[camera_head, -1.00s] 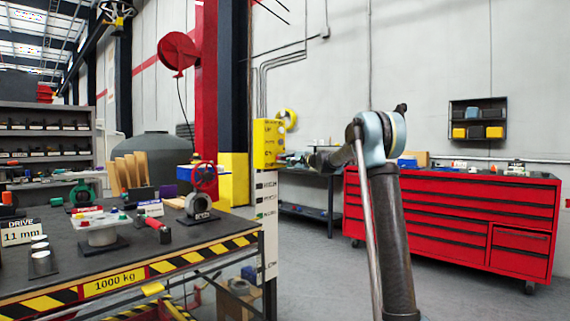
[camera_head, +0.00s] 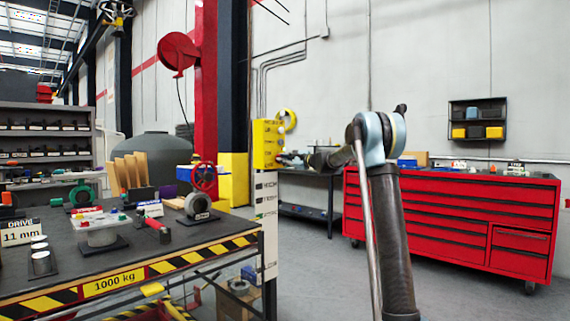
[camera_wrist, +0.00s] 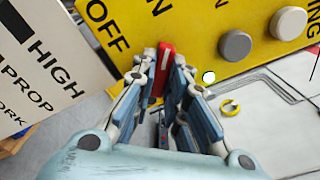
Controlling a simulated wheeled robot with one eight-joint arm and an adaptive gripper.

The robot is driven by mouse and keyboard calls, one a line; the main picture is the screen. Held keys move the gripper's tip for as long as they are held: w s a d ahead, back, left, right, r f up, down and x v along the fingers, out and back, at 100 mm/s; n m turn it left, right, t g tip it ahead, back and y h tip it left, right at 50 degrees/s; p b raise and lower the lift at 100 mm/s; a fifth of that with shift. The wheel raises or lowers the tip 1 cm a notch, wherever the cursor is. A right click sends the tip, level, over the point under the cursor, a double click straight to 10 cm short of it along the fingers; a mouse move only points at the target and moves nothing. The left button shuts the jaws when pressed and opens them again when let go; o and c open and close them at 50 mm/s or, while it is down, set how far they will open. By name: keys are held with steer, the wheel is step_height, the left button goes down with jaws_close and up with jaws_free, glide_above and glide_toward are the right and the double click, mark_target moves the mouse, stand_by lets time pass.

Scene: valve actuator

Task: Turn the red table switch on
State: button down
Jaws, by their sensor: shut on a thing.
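The red switch lever (camera_wrist: 165,62) is on a yellow panel (camera_wrist: 225,25) in the wrist view, beside the black lettering OFF and ON. My gripper (camera_wrist: 163,72) is shut on the lever, with one finger on each side of it. The lever's lower part is partly hidden by the fingers. In the head view the yellow panel (camera_head: 266,146) stands at the table's right corner, and my gripper (camera_head: 288,159) reaches its right side. The lever is too small to make out there.
Two round grey and white knobs (camera_wrist: 235,45) sit on the panel near the lever. A white label board (camera_wrist: 45,70) lies left of it. The striped workbench (camera_head: 150,262) holds several tools and fixtures. A red tool cabinet (camera_head: 450,215) stands at right, with open floor between.

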steer(key=shift+f, duration=0.15)
steer(key=c, duration=1.6)
jaws_free()
steer(key=shift+d, duration=0.1)
steer(key=v, duration=1.1)
steer(key=shift+s+d, duration=0.25)
steer(key=shift+d, duration=0.05)
